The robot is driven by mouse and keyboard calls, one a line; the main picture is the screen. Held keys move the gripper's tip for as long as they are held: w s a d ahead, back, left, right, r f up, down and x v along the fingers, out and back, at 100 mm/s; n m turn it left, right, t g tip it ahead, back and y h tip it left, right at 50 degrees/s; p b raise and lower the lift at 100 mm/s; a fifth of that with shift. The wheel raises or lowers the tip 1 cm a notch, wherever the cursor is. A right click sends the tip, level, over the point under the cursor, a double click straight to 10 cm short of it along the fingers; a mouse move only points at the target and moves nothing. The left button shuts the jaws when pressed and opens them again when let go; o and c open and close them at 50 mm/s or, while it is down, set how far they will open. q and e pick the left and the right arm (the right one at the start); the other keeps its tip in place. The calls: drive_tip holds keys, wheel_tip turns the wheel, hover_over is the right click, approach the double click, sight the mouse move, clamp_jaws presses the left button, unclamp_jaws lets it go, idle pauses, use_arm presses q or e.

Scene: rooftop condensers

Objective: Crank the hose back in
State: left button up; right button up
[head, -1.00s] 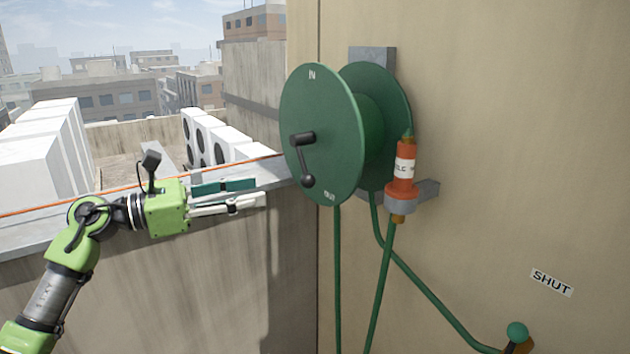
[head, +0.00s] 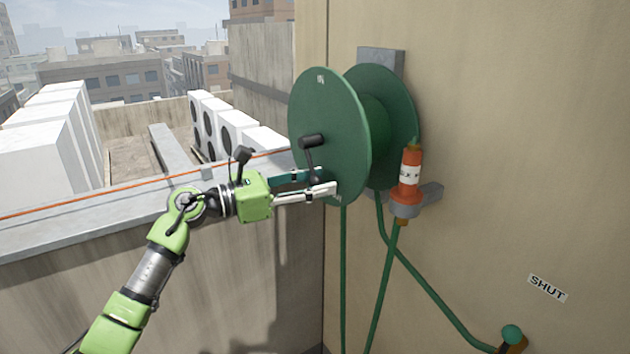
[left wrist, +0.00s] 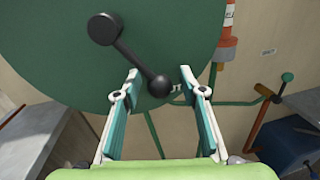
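The green hose reel (head: 330,115) is mounted on the beige wall; it also shows in the left wrist view (left wrist: 60,60). Its black crank (head: 312,141) hangs down from the hub on the front disc. My left gripper (head: 325,180) is open at the lower crank end. In the left wrist view the crank knob (left wrist: 159,86) lies between the two spread fingertips, with a gap on each side. In the head view the fingers hide the knob. The green hose (head: 383,290) hangs below the reel. An orange nozzle (head: 410,170) stands upright in a grey holder (head: 404,207). My right gripper is out of view.
A valve with a green ball handle (head: 512,334) sits low on the wall, near a SHUT label (head: 547,288). A parapet ledge (head: 90,228) with an orange line runs at left. White condensers (head: 210,125) stand beyond it.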

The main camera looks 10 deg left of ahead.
use_arm(q)
clamp_jaws()
